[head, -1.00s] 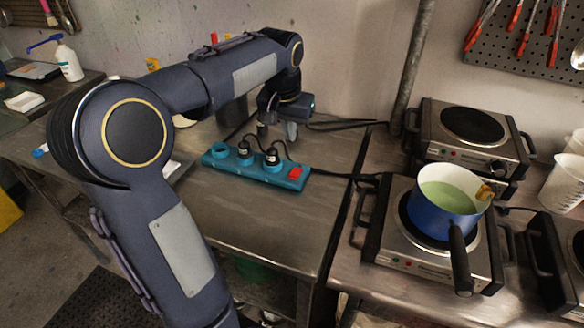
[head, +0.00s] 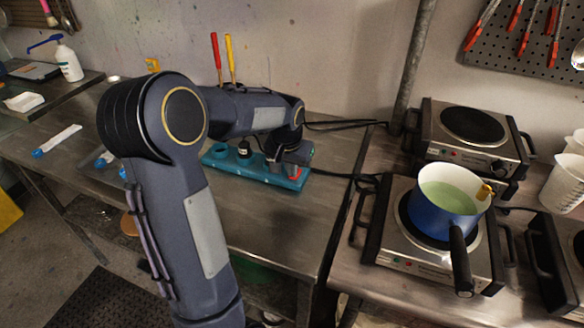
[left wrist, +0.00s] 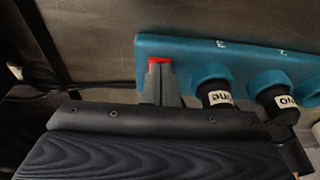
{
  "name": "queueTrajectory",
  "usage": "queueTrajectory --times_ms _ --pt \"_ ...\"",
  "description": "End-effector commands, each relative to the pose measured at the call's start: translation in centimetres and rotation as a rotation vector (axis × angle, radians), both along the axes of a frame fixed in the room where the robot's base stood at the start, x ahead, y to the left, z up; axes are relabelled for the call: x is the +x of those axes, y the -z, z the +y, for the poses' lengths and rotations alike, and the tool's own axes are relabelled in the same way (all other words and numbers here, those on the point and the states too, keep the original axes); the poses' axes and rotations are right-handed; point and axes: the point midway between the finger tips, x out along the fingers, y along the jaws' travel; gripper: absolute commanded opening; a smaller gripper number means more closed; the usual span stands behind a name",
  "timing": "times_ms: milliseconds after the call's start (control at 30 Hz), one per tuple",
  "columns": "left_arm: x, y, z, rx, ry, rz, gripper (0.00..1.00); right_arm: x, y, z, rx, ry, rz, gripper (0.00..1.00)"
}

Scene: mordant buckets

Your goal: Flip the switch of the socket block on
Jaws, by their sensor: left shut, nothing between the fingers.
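The teal socket block (head: 232,168) lies on the steel table, and it also shows along the top of the left wrist view (left wrist: 190,47). Its red switch (left wrist: 158,60) is at the end of the block, partly hidden by my fingers. My left gripper (left wrist: 162,84) is shut and empty, with its fingertips right at the switch; I cannot tell whether they touch it. In the head view the left gripper (head: 292,172) is over the block's right end. Which way the switch is tipped cannot be made out. My right gripper is not in view.
Black labelled plugs (left wrist: 217,94) stand in the block beside my fingers. A cable runs right to a hot plate holding a blue pot (head: 445,212). Red and yellow handles (head: 216,55) stand behind my arm. The table's front is clear.

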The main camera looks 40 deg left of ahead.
Motion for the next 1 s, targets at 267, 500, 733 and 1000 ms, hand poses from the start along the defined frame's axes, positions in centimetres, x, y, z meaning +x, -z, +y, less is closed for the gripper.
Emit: queueTrajectory --times_ms 267,500,733,1000 --pt "-0.1 0.5 -0.1 0.000 0.000 0.000 0.00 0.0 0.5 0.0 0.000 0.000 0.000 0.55" --pt "-0.2 0.6 -0.1 0.001 0.000 -0.002 0.00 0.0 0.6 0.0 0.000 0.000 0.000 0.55" --pt "0.2 0.3 0.0 0.000 0.000 -0.001 0.00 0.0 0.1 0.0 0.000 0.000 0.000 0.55" --pt "1.1 -0.2 0.3 -0.001 0.000 -0.001 0.00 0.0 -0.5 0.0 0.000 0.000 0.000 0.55"
